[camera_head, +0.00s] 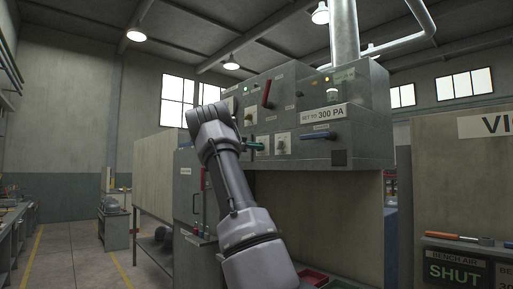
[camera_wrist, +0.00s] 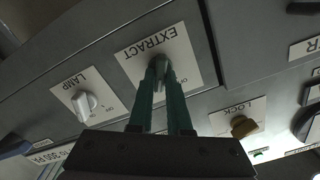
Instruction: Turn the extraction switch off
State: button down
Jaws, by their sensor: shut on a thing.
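The extraction switch (camera_wrist: 166,70) is a grey knob on a white plate marked EXTRACT (camera_wrist: 150,45), upside down in the wrist view. The two green fingers of my gripper (camera_wrist: 161,75) close on the knob from both sides, and their tips hide part of it. In the head view my gripper's green fingers (camera_head: 257,146) show at the front of the grey control cabinet (camera_head: 355,148), just right of my arm. My arm hides part of the panel there. I cannot tell the knob's exact setting.
A LAMP knob (camera_wrist: 86,104) and a brown LOCK knob (camera_wrist: 243,127) flank the switch closely. The panel also carries a red handle (camera_head: 266,93) and a blue handle (camera_head: 318,136). A bench with a SHUT display (camera_head: 455,272) stands at right.

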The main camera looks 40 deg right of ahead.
jog(key=n, duration=1.1)
jog(key=shift+w+n, duration=0.3)
dwell(0.5)
jog(key=c, duration=0.9)
grip_release()
jog(key=shift+o, duration=0.2)
jog(key=a, duration=1.1)
jog(key=shift+s, duration=0.45)
